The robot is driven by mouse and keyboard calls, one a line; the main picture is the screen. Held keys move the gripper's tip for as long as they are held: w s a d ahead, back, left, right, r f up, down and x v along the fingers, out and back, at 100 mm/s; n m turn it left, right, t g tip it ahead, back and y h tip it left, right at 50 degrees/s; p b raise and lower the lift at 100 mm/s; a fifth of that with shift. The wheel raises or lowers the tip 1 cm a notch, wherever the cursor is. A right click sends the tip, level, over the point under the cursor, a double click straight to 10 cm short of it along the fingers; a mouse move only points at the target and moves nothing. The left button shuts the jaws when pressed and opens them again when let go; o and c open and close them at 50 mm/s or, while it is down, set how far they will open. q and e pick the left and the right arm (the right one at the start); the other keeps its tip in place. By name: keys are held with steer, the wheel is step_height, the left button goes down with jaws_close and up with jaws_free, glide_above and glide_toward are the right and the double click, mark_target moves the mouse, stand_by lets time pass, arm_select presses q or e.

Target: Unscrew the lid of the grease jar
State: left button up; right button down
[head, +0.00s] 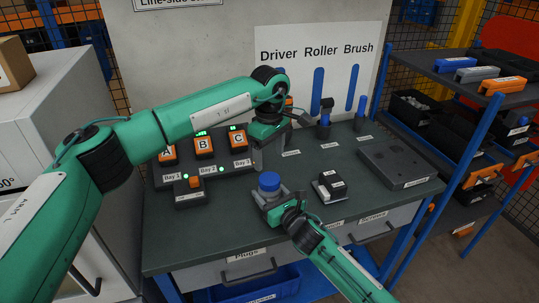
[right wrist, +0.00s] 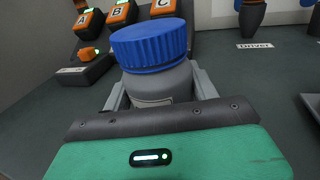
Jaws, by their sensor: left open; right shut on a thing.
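The grease jar is a grey jar (right wrist: 158,86) with a ribbed blue lid (head: 269,181), upright near the front middle of the bench. The lid sits on the jar and also shows in the right wrist view (right wrist: 150,45). My right gripper (head: 270,200) is shut on the grey jar body, below the lid, with a finger on each side. My left gripper (head: 272,160) is open and empty, fingers down, above the bench behind the jar. It is apart from the lid.
Orange battery packs (head: 204,145) stand in a charger left of the jar. A tool board (head: 325,75) stands behind. A blue-framed shelf (head: 470,140) is at right.

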mark_target(269, 178)
arm_select(q)
steer(key=m, duration=0.7)
steer(key=shift+m, duration=0.4)
steer(key=m, duration=0.7)
steer(key=shift+m, duration=0.3)
steer(key=shift+f, duration=4)
